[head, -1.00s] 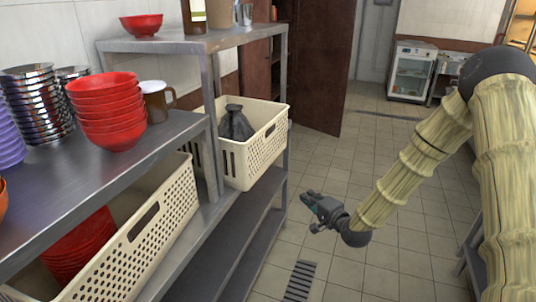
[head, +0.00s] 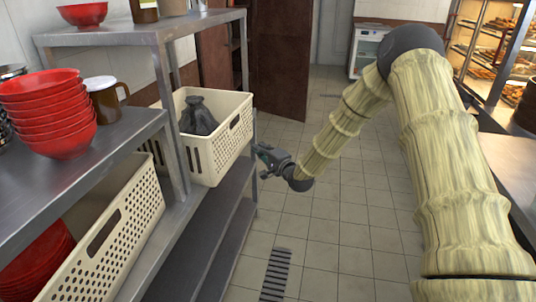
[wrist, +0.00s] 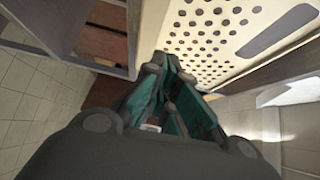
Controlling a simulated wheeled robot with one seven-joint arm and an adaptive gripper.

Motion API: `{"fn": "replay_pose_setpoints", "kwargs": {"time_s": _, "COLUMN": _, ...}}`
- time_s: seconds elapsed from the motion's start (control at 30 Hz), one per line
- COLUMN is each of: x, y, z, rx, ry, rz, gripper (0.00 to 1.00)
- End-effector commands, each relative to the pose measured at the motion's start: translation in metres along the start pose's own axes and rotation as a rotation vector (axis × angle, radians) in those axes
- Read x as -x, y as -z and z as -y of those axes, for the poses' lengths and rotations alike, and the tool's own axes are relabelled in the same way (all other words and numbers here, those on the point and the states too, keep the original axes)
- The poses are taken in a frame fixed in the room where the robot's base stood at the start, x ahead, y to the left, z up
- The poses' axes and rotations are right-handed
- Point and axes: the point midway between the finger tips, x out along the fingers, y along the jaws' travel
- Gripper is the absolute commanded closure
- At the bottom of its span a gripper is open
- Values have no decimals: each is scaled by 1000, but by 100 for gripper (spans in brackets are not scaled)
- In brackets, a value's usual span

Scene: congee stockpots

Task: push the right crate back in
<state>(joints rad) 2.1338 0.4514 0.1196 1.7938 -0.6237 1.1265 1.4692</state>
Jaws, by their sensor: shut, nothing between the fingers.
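The right crate (head: 233,138) is a cream perforated bin on the middle shelf level of the steel rack. It holds a black bag (head: 201,115), and its long side faces the aisle, standing out past the rack post. My gripper (head: 264,158) is shut and empty, just to the right of the crate's aisle side. In the wrist view, the crate's holed wall (wrist: 205,45) and its handle slot lie right in front of my closed fingers (wrist: 165,85). I cannot tell whether the fingertips touch the wall.
Another cream crate (head: 117,233) with red bowls stands nearer on the rack. Red bowls (head: 55,112) and a brown mug (head: 106,98) stand on the shelf above. The tiled aisle (head: 335,215) is clear; a counter (head: 508,165) is at the right.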

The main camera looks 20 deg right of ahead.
Motion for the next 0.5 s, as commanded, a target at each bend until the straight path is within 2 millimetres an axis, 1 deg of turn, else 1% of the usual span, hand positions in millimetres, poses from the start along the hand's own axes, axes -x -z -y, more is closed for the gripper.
{"fn": "replay_pose_setpoints", "kwargs": {"time_s": 0.03, "x": -4, "y": -6, "z": 0, "rx": 1, "ry": -2, "rz": 1, "gripper": 100}}
{"fn": "replay_pose_setpoints", "kwargs": {"time_s": 0.1, "x": -9, "y": -12, "z": 0, "rx": 0, "ry": -2, "rz": 1, "gripper": 100}}
{"fn": "replay_pose_setpoints", "kwargs": {"time_s": 0.2, "x": -16, "y": -18, "z": 0, "rx": 0, "ry": -1, "rz": -1, "gripper": 100}}
{"fn": "replay_pose_setpoints", "kwargs": {"time_s": 0.33, "x": -22, "y": -24, "z": 0, "rx": 0, "ry": -1, "rz": -1, "gripper": 100}}
{"fn": "replay_pose_setpoints", "kwargs": {"time_s": 0.5, "x": -25, "y": -26, "z": 0, "rx": -1, "ry": 0, "rz": -2, "gripper": 100}}
